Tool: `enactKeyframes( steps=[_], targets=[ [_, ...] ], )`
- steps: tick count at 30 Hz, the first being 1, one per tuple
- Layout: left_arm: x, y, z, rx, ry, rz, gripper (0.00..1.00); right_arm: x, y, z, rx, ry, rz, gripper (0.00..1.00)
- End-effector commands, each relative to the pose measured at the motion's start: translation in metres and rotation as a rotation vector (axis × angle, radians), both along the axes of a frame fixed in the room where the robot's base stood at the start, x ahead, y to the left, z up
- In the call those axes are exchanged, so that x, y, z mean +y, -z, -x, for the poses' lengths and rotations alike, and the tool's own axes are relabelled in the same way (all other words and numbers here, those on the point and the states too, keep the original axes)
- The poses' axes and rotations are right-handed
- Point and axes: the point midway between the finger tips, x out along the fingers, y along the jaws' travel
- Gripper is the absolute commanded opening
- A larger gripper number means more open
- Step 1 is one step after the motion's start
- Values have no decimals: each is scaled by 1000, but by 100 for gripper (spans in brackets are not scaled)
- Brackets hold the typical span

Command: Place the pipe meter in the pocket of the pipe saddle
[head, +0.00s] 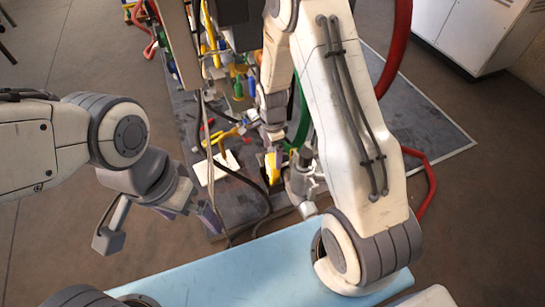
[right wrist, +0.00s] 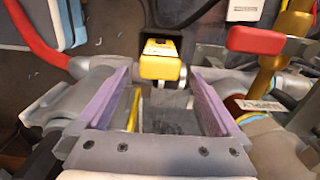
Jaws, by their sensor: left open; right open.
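A yellow block-shaped device with a dark top, which looks like the pipe meter (right wrist: 160,60), lies just beyond and between the fingertips of my right gripper (right wrist: 161,78). A yellow piece that seems to be the same device shows in the head view (head: 272,168). The right gripper's purple-padded fingers are wide apart with nothing clamped. In the head view the right gripper (head: 275,150) is small and partly hidden by cables and pipework. My left gripper (head: 208,216) has purple fingers, is open and hangs left of the pipework, away from the device.
Grey pipe fittings (head: 300,182) stand right of the yellow device. A red-handled valve (right wrist: 255,40) is close by the right gripper. Hanging cables and a red hose (head: 397,45) crowd the area. A light blue surface (head: 240,275) is at the front. Open floor lies left.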

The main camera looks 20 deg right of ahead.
Motion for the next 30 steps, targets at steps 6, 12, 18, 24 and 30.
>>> enactKeyframes(
  steps=[6, 12, 18, 24, 30],
  targets=[
    [0, -14, 0, 0, 0, 0, 100, 0, -36, 0, -1, 0, 0, 100],
    [0, -15, 0, 0, 0, 0, 100, 0, -44, 0, 0, 0, 0, 100],
    [0, -15, 0, 0, 0, 0, 100, 0, -44, 0, 0, 0, 0, 100],
    [0, -12, 0, 0, 0, 0, 100, 0, -36, 0, 2, 0, 0, 100],
    [0, 1, 0, 0, 0, 0, 100, 0, -4, 1, 5, 0, 0, 100]
  ],
)
